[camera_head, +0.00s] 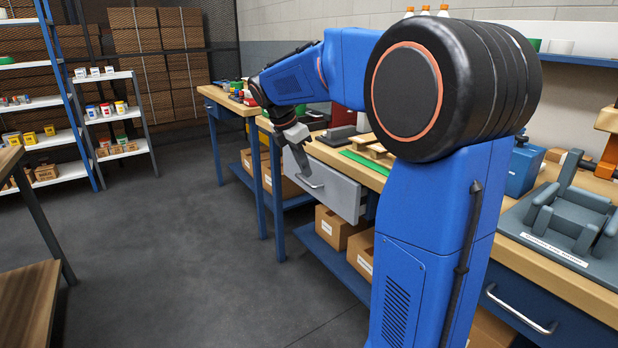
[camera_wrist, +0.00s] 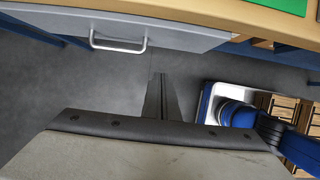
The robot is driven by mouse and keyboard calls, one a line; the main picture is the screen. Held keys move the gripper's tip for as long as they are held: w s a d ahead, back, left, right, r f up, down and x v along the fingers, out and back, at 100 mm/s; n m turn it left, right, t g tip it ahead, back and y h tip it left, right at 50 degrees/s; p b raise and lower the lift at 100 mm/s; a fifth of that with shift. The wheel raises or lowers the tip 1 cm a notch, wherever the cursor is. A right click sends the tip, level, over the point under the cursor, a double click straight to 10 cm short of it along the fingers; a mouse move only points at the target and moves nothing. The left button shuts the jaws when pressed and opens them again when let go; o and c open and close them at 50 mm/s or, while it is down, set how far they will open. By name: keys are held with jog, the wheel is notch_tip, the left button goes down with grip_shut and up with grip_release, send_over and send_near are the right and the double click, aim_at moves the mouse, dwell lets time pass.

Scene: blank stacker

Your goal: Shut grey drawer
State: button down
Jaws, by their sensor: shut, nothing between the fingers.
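The grey drawer (camera_head: 335,192) is under the wooden bench top in the head view, with its front standing somewhat out from the bench. Its bar handle (camera_head: 309,183) is on the front face. In the wrist view the grey drawer (camera_wrist: 190,38) spans the top left, with the pale handle (camera_wrist: 118,45) on its near side. My gripper (camera_head: 305,168) hangs in front of the drawer, close to the handle in the head view. In the wrist view my gripper (camera_wrist: 159,78) is shut and empty, pointing toward the drawer, with a gap of floor between them.
The bench (camera_head: 375,178) carries a green mat (camera_head: 365,163) and wooden parts. Cardboard boxes (camera_head: 340,228) sit on its lower blue shelf. A blue drawer (camera_head: 520,300) is at the lower right. The grey floor (camera_head: 200,230) to the left is open.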

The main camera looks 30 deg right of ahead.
jog(key=s+a+f+g+h, duration=0.2)
jog(key=a+f+h, duration=0.1)
jog(key=f+h, duration=0.3)
jog(key=t+h, duration=0.2)
jog(key=h, duration=0.2)
send_near(333, 191)
jog(key=d+f, duration=0.3)
jog(key=d, duration=0.1)
jog(key=shift+f, duration=0.35)
jog(key=shift+d, duration=0.85)
jog(key=shift+w+d, duration=0.1)
jog(key=shift+d, duration=2.15)
jog(key=shift+r, duration=0.1)
